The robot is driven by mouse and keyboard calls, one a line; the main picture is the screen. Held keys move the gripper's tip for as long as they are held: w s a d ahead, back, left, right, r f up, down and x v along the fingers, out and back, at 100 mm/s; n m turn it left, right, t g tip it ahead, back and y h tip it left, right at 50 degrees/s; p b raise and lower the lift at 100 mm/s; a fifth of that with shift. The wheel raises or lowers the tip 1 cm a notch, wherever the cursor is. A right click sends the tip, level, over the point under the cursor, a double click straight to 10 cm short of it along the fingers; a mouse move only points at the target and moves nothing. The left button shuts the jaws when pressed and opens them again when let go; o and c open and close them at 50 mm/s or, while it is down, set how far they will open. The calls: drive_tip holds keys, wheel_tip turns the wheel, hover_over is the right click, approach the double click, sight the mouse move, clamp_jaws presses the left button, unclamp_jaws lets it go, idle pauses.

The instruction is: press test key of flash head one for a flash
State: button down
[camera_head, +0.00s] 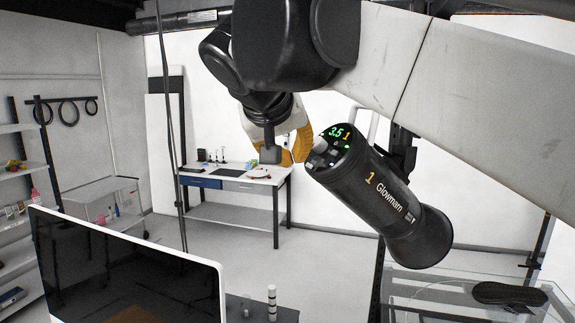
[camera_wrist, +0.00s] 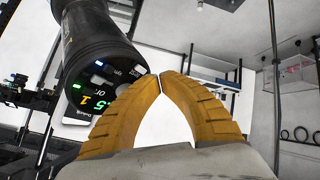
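Flash head one (camera_head: 375,190) is a black cylinder marked "1 Glowmarn", hanging tilted with its control panel facing up and left. The panel shows green "3.5", an orange "1", small keys and lit indicators. Which key is the test key I cannot read. My gripper (camera_head: 303,143) has yellow-orange fingers just left of the panel, with no clear contact visible. In the wrist view, the gripper (camera_wrist: 160,80) has its fingertips together with nothing between them. Flash head one (camera_wrist: 95,40) fills the upper left there, its panel beside the fingertips; the left finger hides part of the panel.
A monitor (camera_head: 130,270) stands at the lower left. A workbench (camera_head: 235,178) with small items is against the back wall. A glass-topped table (camera_head: 450,290) holding a dark object (camera_head: 508,294) is at the lower right. A thin vertical stand pole (camera_head: 172,130) rises left of my gripper.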

drive_tip(key=shift+d+f, duration=0.1)
idle(0.3)
drive_tip(key=shift+w+d+f, duration=0.15)
drive_tip(key=shift+d+f, duration=0.05)
drive_tip(key=shift+d, duration=0.05)
drive_tip(key=shift+d+f, duration=0.2)
drive_tip(key=shift+f, duration=0.05)
idle(0.8)
drive_tip(key=shift+r, duration=0.1)
drive_tip(key=shift+a+r+p, duration=0.35)
drive_tip(key=shift+a+r, duration=0.1)
drive_tip(key=shift+a, duration=0.1)
idle(0.3)
drive_tip(key=shift+s+a+r+p, duration=0.25)
drive_tip(key=shift+a+r+p, duration=0.25)
drive_tip(key=shift+a+r, duration=0.1)
drive_tip(key=shift+s+a+r+p, duration=0.25)
drive_tip(key=shift+a+r+p, duration=0.25)
drive_tip(key=shift+r, duration=0.05)
drive_tip(key=shift+s+a+r+p, duration=0.25)
drive_tip(key=shift+a+r+p, duration=0.25)
drive_tip(key=shift+a+r, duration=0.1)
drive_tip(key=shift+r, duration=0.1)
